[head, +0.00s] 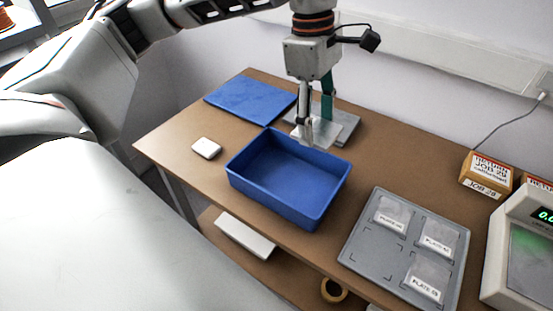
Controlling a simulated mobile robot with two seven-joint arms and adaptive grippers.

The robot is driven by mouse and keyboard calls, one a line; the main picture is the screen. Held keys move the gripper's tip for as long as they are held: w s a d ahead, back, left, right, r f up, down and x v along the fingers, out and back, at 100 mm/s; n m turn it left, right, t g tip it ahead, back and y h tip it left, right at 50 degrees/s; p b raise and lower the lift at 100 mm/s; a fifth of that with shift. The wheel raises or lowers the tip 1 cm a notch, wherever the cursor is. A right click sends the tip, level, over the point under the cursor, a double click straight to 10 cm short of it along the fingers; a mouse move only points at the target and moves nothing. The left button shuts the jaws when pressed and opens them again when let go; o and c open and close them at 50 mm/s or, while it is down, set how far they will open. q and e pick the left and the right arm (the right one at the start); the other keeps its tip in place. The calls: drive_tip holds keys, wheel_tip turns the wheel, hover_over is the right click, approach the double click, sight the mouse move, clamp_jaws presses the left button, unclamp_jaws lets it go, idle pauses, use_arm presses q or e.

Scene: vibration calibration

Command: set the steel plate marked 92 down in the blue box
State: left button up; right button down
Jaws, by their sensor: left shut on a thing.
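My left gripper (306,122) comes down from the top and is shut on a thin pale steel plate (322,132), held just behind the far rim of the blue box. No number can be read on this plate. The blue box (262,182) is open and its floor looks empty. A stand with a green post (327,96) and grey base (348,122) is behind the gripper; whether the plate touches the base I cannot tell. My right gripper is not in view.
A grey tray (352,262) holds three labelled plates, with one empty slot. A blue mat (240,98) and a small white block (206,148) lie left. A scale (520,250) and cardboard box (486,173) stand right. A lower shelf holds a white slab (245,236) and tape ring (334,290).

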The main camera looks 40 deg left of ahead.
sight(306, 193)
use_arm(q)
drive_tip(key=shift+a, duration=0.25)
wheel_tip(306, 193, down, 20)
drive_tip(key=shift+r+b, duration=0.1)
drive_tip(key=shift+b, duration=0.8)
drive_tip(key=o, duration=1.6)
drive_tip(key=shift+s+f, duration=0.1)
drive_tip(key=shift+f, duration=0.15)
drive_tip(key=shift+o, duration=0.2)
drive_tip(key=shift+r, duration=0.1)
wheel_tip(306, 193, up, 12)
drive_tip(key=a+p, duration=0.1)
drive_tip(key=shift+a, duration=0.4)
drive_tip(key=shift+r, duration=0.1)
